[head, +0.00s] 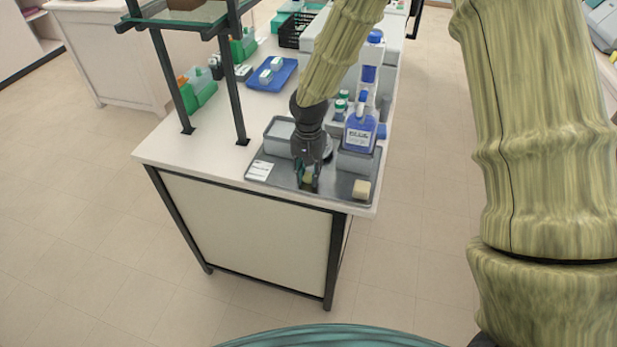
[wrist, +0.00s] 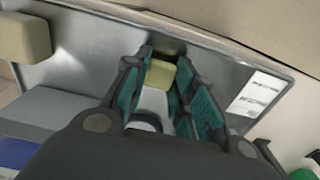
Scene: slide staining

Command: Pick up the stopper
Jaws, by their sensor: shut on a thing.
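A yellowish, blocky piece, which I take to be the stopper (wrist: 160,75), sits between the fingertips of my gripper (wrist: 158,88) in the wrist view. In the head view my gripper (head: 308,180) points down over the front of the grey metal tray (head: 284,180), with the stopper showing as a small yellowish patch between the fingers. The fingers are closed on it. A pale, rounded shape shows below it between the fingers in the wrist view; what it is I cannot tell. Whether the stopper touches the tray is unclear.
A beige block (head: 361,190) lies at the tray's right front corner, also in the wrist view (wrist: 22,38). A blue-labelled bottle (head: 361,130) stands behind it. A grey container (head: 279,137) and white label card (head: 261,169) are on the left. A shelf post (head: 236,90) stands farther left.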

